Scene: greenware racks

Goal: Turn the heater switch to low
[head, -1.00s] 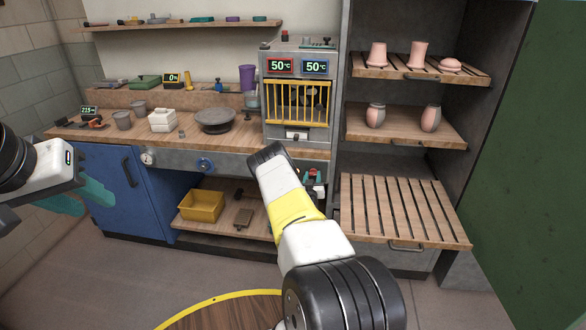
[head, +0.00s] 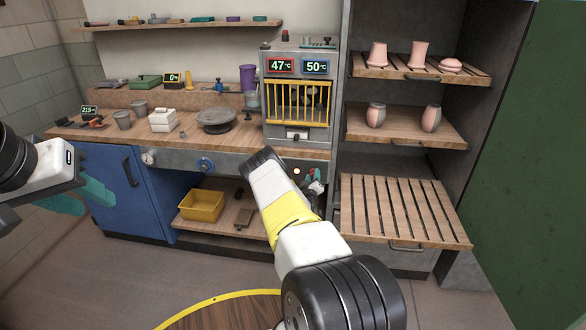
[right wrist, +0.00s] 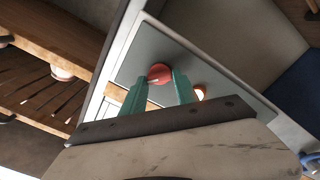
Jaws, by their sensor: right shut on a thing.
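The heater switch is a round red knob (right wrist: 160,73) on a grey panel in the right wrist view, with a pale mark on its face. The teal fingers of my right gripper (right wrist: 158,82) are on both sides of it, shut on it. In the head view the red knob (head: 311,171) shows small on the panel under the kiln, partly hidden by my right gripper (head: 317,182). A lit round lamp (head: 297,171) is just left of it. My left gripper (head: 78,198) is at the far left, its teal fingers apart, empty.
The small kiln (head: 297,45) with a yellow barred door stands above the panel, its displays reading 47 and 50 °C. A blue valve knob (head: 206,165) and a gauge (head: 149,158) are further left. A slatted rack shelf (head: 400,205) juts out at right.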

